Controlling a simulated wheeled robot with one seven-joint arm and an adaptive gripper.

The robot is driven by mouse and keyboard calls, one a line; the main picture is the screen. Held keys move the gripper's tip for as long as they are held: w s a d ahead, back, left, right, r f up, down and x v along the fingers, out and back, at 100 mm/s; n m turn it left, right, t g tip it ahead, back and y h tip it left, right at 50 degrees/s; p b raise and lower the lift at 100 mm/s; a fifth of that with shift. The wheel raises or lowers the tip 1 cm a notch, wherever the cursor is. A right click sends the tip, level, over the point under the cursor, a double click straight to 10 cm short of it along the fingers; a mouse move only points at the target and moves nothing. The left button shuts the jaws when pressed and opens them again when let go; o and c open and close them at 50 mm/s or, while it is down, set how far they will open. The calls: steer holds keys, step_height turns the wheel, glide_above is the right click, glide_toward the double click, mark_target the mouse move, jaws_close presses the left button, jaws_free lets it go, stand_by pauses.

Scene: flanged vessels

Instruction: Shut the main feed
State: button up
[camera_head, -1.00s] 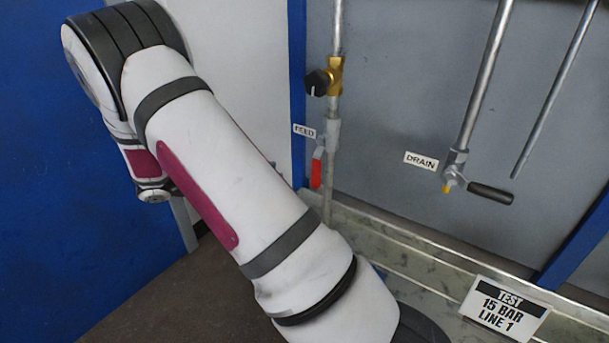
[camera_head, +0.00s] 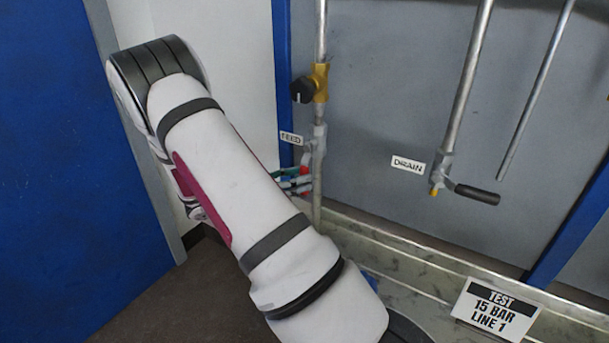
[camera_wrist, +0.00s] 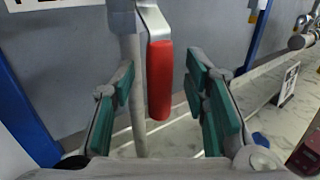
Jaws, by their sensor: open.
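The feed valve has a lever with a red grip (camera_wrist: 160,80), hanging down beside and roughly in line with its vertical pipe (camera_wrist: 136,95). In the head view the FEED label (camera_head: 291,137) sits left of the valve body (camera_head: 319,138), and the red grip is mostly hidden by my fingers. My gripper (camera_wrist: 158,88) is open, with green-padded fingers on either side of the red grip and the pipe. A gap shows between the grip and each finger. It also shows in the head view (camera_head: 296,181), left of the pipe.
Above the feed valve is a brass fitting (camera_head: 320,82) with a black knob (camera_head: 303,90). To the right is the DRAIN valve with a black lever (camera_head: 477,194). A sign (camera_head: 496,308) reads TEST 15 BAR LINE 1. Blue posts flank the grey panel (camera_head: 400,70).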

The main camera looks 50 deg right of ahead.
steer(key=shift+x, duration=1.1)
jaws_close()
steer(key=shift+s, duration=0.15)
steer(key=s+r+n+t+h+p, duration=0.3)
steer(key=n+t+h+p, duration=0.1)
steer(key=n, duration=0.8)
steer(key=s+r+n+t+h+p, duration=0.3)
steer(key=n+t, duration=0.4)
steer(key=n, duration=0.5)
steer(key=shift+s+d+r+n+h+p, duration=0.4)
steer(key=shift+h+p, duration=0.3)
steer(key=shift+p, duration=0.35)
steer(key=shift+w+r+t, duration=0.15)
steer(key=shift+t, duration=0.15)
